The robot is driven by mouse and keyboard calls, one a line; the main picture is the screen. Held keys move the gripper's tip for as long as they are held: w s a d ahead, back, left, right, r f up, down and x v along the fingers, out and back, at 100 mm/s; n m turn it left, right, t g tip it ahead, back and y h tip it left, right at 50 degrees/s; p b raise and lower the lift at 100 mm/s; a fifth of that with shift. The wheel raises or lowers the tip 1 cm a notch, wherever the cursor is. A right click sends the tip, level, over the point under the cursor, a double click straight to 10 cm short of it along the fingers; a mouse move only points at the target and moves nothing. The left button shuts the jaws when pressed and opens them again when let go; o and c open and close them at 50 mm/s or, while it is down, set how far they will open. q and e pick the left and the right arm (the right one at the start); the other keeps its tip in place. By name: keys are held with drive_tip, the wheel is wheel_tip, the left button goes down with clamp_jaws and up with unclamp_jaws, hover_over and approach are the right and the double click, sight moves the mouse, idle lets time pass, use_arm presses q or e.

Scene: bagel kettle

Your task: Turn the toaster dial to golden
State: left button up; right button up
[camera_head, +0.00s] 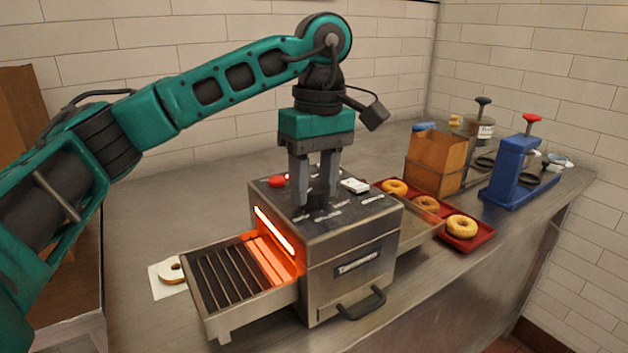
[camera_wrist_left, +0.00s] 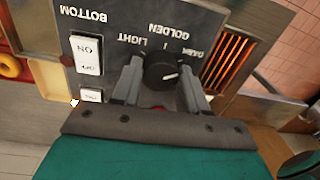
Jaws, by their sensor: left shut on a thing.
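The toaster (camera_head: 350,270) is a steel box on the counter, with a glowing orange slot and a wire rack on its left. My left gripper (camera_head: 315,198) points down at its top panel, which hides the dial in the head view. In the left wrist view, the black dial (camera_wrist_left: 164,70) sits between the fingers of the gripper (camera_wrist_left: 160,82), which is shut on it. The words LIGHT, GOLDEN and DARK (camera_wrist_left: 195,52) curve around the dial, upside down. The dial's white mark points roughly to the right in that view, not at GOLDEN (camera_wrist_left: 168,30). My right gripper is not in view.
A white ON/OFF switch (camera_wrist_left: 86,55) and a red button (camera_head: 276,181) are on the panel. A red tray (camera_head: 470,243) with bagels lies right of the toaster. A half bagel (camera_head: 172,270) lies on paper at left. A wooden box (camera_head: 437,162) and blue device (camera_head: 510,170) stand behind.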

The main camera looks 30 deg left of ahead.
use_arm(q)
drive_tip(key=shift+n, duration=0.4)
drive_tip(key=n+p, duration=0.1)
drive_tip(key=n, duration=0.3)
drive_tip(key=shift+n, duration=0.3)
drive_tip(key=n+p, duration=0.1)
drive_tip(key=n, duration=0.5)
drive_tip(key=shift+a+h, duration=0.1)
drive_tip(key=shift+h, duration=0.3)
drive_tip(key=shift+n, duration=0.3)
drive_tip(key=o, duration=1.1)
drive_tip(key=shift+c, duration=0.2)
